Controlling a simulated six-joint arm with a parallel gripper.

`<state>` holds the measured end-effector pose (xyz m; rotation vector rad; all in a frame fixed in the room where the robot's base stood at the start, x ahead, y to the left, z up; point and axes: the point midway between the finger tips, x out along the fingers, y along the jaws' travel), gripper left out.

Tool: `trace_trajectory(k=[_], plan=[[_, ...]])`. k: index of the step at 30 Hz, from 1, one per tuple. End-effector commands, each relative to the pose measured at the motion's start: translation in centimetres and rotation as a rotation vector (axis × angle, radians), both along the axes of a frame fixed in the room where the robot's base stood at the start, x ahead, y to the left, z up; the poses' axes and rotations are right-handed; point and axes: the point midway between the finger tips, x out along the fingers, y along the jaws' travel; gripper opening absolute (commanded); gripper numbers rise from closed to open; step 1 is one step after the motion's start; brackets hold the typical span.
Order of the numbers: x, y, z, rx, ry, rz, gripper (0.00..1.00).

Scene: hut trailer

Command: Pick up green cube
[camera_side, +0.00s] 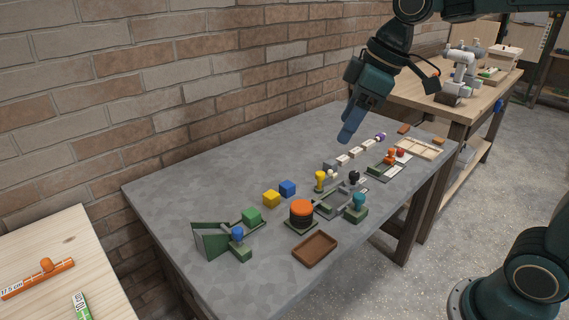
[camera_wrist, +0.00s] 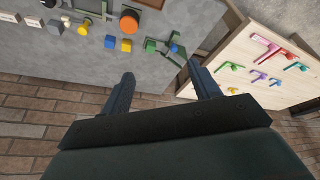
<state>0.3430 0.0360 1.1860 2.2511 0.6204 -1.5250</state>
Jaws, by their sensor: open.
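The green cube (camera_side: 251,214) is near the left end of the grey table in the side view, on or against a dark green fixture (camera_side: 211,240).
A yellow cube (camera_side: 271,198) and a blue cube (camera_side: 288,188) stand just right of the green cube. An orange-topped round button (camera_side: 301,210), a blue-knobbed piece (camera_side: 238,241) and a brown tray (camera_side: 315,247) are nearby. The brick wall (camera_side: 150,95) runs behind.

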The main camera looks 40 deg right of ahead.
Motion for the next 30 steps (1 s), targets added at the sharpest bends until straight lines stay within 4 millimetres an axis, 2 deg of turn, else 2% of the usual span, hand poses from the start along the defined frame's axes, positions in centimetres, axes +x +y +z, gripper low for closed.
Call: trace_trajectory(k=[3,14,23,30], plan=[[2.8,0.2,-0.5,-0.004,0.015,0.086,0.62],[10.6,0.7,-3.4,-0.008,0.041,0.352,0.62],[16.2,0.7,-7.6,0.001,0.05,0.572,0.62],[20.0,0.5,-12.0,0.016,0.048,0.749,0.62]])
